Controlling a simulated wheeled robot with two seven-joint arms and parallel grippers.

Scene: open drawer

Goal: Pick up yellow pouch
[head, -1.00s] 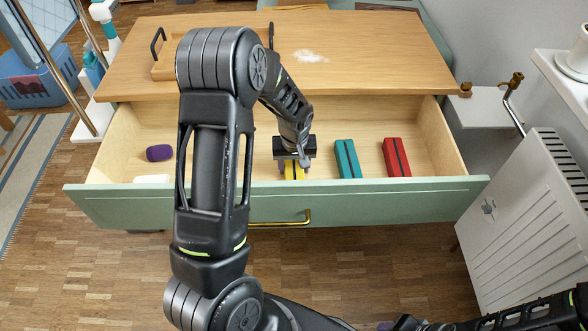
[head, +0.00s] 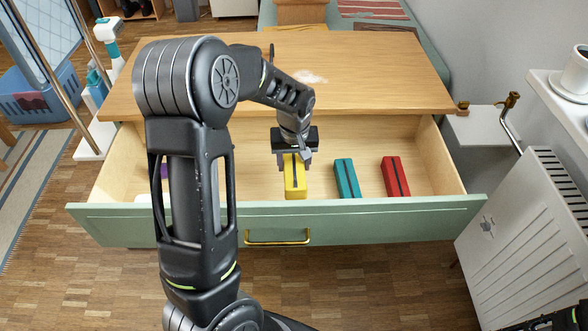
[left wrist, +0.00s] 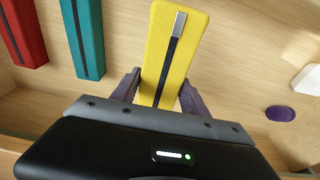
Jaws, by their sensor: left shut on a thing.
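The yellow pouch (head: 295,184) is a long block with a dark stripe. In the head view it is in the open drawer, below my left gripper (head: 293,160). The left wrist view shows the yellow pouch (left wrist: 172,50) between the two fingers of my left gripper (left wrist: 158,92), which is shut on it. The pouch appears raised in the head view; its exact height above the drawer floor is hard to tell. My right gripper is not in view; only a bit of dark arm shows at the lower right corner.
A teal pouch (head: 346,179) and a red pouch (head: 395,177) lie in the drawer to the right. A purple item (left wrist: 280,113) and a white item (left wrist: 307,79) lie on the other side. The drawer's green front (head: 400,218) has a brass handle (head: 277,237).

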